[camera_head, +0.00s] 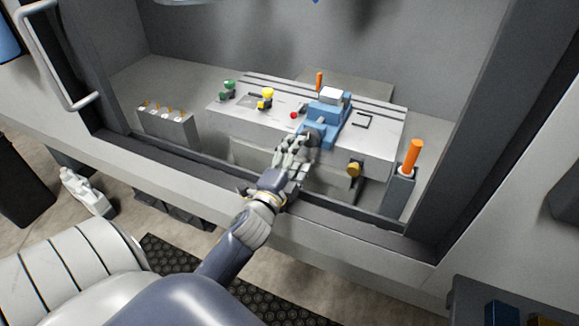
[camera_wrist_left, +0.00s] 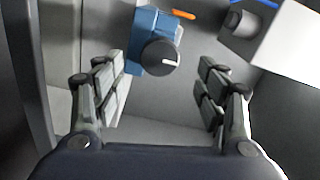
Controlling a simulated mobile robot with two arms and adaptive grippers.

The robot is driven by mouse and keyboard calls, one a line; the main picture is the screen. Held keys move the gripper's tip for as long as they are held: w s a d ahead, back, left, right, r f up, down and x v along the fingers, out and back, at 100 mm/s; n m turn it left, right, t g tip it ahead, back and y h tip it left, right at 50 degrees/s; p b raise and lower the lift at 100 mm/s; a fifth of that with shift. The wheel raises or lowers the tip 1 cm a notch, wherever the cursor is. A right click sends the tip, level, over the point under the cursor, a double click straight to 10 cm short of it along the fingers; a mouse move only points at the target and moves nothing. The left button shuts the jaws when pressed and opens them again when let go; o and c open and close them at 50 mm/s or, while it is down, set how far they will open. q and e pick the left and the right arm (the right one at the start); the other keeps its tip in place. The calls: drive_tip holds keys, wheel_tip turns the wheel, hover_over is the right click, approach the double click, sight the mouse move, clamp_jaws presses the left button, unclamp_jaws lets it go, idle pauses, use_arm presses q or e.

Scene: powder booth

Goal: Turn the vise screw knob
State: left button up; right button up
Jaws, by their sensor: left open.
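The blue vise (camera_head: 327,112) sits on the grey table of the machine (camera_head: 230,118) inside the booth. Its dark round screw knob (camera_wrist_left: 161,57) has a white mark and faces the left wrist camera. In the head view the knob (camera_head: 312,136) is partly hidden by my fingers. My left gripper (camera_head: 295,150) is open in front of the knob. In the left wrist view the knob lies ahead, between the two spread fingers of the gripper (camera_wrist_left: 160,88), with a gap on both sides. My right gripper is not in view.
Green knobs (camera_head: 228,88), yellow knobs (camera_head: 267,94) and a red one (camera_head: 294,115) stand left of the vise. An orange handle (camera_head: 412,156) rises at the right and a brass knob (camera_head: 353,169) sits on the front. The booth sill (camera_head: 330,222) runs below my arm.

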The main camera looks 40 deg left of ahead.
use_arm(q)
drive_tip(key=v, duration=0.4)
drive_tip(key=shift+s, duration=0.3)
drive_tip(key=shift+d, duration=0.1)
